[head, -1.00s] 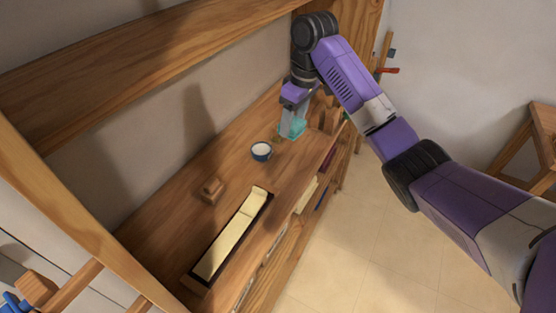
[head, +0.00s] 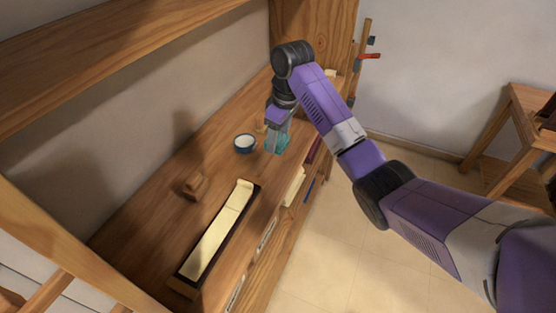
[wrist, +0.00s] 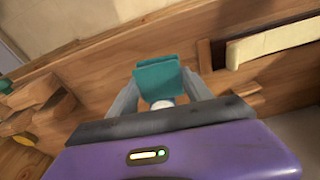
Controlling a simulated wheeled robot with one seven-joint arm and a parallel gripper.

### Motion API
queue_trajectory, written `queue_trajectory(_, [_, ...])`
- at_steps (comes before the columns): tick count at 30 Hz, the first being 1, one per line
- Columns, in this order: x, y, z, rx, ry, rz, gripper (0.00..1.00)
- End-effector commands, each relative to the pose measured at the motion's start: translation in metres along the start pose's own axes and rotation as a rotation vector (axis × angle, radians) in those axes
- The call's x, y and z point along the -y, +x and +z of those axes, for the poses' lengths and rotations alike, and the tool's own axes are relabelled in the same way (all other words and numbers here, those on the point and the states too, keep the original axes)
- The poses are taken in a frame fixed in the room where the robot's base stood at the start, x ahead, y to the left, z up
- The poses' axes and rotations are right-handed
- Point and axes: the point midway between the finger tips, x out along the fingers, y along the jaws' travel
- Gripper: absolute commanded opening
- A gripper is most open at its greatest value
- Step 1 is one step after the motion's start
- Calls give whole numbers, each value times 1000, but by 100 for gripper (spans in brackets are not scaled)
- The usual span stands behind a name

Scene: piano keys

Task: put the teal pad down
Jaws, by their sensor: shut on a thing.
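The teal pad (wrist: 158,76) is a flat, squarish piece held between the two grey fingers of my gripper (wrist: 165,88) in the wrist view. In the head view my gripper (head: 273,138) points down over the wooden bench top, and the teal pad (head: 282,141) shows at its fingertips. I cannot tell whether the pad touches the bench. The gripper is just right of a blue cup (head: 244,143) with a white inside. The cup is mostly hidden behind the gripper in the wrist view.
A strip of cream piano keys (head: 215,235) in a dark frame lies along the near part of the bench (head: 150,215). A small wooden block (head: 195,185) sits left of it. Cream, maroon and blue items stand below the bench's front edge. Bench between cup and keys is clear.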

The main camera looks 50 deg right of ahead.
Motion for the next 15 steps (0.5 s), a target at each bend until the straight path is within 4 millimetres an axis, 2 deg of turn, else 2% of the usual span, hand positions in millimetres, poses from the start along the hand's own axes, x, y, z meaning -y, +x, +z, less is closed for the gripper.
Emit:
queue_trajectory(4, [0, 26, 5, 1, 1, -1, 20])
queue_trajectory(15, [0, 61, 10, 2, 2, -3, 20])
